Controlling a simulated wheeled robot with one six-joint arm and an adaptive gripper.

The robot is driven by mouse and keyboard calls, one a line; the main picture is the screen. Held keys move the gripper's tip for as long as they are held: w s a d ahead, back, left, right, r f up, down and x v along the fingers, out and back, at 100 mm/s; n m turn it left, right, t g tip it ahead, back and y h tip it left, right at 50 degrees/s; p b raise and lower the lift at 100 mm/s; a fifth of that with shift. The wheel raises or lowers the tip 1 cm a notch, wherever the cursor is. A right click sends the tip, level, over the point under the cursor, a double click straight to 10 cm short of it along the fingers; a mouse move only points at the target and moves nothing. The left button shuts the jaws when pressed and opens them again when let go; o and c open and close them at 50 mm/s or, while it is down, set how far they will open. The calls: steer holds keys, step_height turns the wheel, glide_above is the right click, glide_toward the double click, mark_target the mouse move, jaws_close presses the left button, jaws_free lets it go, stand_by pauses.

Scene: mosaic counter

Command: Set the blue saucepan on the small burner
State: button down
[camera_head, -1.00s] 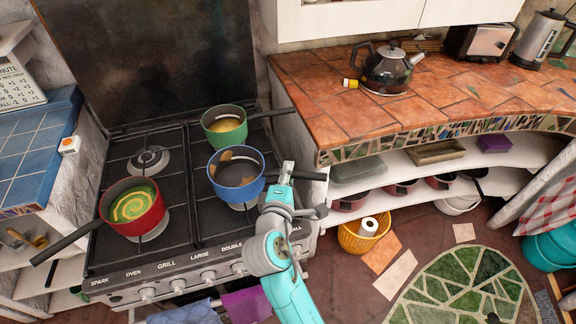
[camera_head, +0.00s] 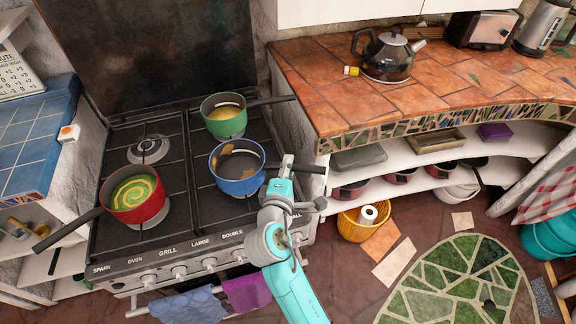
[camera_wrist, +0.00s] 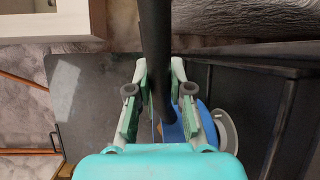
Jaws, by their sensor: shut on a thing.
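The blue saucepan (camera_head: 238,186) is over the front right of the stove, with its dark handle pointing right. My gripper (camera_head: 285,168) is shut on this handle. In the wrist view, the black handle (camera_wrist: 158,60) runs between the two fingers of my gripper (camera_wrist: 158,95), and part of the blue wall (camera_wrist: 173,132) shows behind them. A pale round burner part (camera_wrist: 228,132) shows beside the pan there. I cannot tell whether the pan's base touches the stove. A bare burner (camera_head: 149,149) is at the back left.
A red pot (camera_head: 150,208) stands front left on the stove, its handle reaching past the left edge. A green pot (camera_head: 226,128) stands close behind the blue saucepan, its handle pointing right. The tiled counter (camera_head: 330,110) with a kettle (camera_head: 388,60) is to the right.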

steer(key=shift+f, duration=0.2)
steer(key=c, duration=1)
jaws_free()
steer(key=shift+f, duration=0.15)
steer(key=shift+s, duration=0.1)
steer(key=v, duration=1.2)
